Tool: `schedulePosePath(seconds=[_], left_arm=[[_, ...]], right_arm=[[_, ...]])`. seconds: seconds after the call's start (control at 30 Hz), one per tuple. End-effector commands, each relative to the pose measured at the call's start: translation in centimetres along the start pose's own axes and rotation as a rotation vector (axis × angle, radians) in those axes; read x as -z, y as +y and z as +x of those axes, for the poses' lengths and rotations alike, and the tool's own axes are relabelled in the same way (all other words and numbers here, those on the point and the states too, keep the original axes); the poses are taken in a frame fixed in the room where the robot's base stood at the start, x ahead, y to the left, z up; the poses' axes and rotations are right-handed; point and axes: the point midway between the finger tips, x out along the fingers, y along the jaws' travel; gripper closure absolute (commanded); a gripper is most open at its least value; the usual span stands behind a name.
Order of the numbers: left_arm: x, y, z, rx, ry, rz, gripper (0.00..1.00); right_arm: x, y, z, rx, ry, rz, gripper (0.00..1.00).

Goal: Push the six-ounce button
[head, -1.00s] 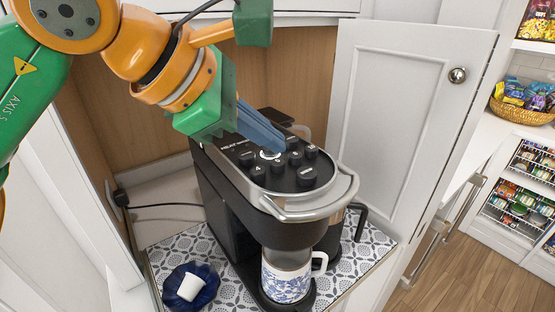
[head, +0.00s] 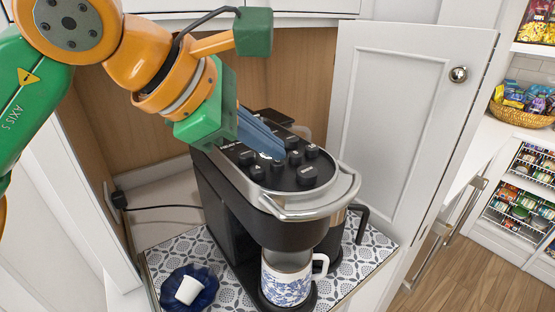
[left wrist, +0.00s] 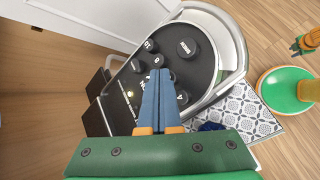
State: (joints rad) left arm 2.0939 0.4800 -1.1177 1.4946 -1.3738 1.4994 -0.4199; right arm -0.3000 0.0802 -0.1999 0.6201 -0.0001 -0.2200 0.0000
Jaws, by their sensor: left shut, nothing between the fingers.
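The black coffee maker (head: 228,180) stands on a patterned mat, with a round cluster of knob-like buttons on its top panel. My left gripper (head: 281,156) is shut and empty, its blue fingers slanting down over the middle of the panel. In the left wrist view its fingertips (left wrist: 160,72) are among the buttons, close to one marked 8 (left wrist: 155,60). The brew button (left wrist: 187,47) and one marked 4 (left wrist: 182,97) also show. The six-ounce label cannot be read; the fingers cover part of the cluster. I cannot tell whether the tips touch a button. My right gripper is not in view.
A blue-and-white mug (head: 287,283) stands under the spout. A blue dish (head: 205,292) holding a white pod is on the mat (head: 232,288) at left. An open white cabinet door (head: 405,120) stands behind at right. A black cord runs left to the wall.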

Motion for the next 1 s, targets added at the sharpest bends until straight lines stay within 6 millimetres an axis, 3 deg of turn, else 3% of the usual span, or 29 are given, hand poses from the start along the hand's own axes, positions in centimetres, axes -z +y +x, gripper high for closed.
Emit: schedulePosePath(seconds=[1.0], left_arm=[[0.55,-0.54,0.74,0.001,0.001,0.000,1.00]], right_arm=[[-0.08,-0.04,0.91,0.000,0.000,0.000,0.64]])
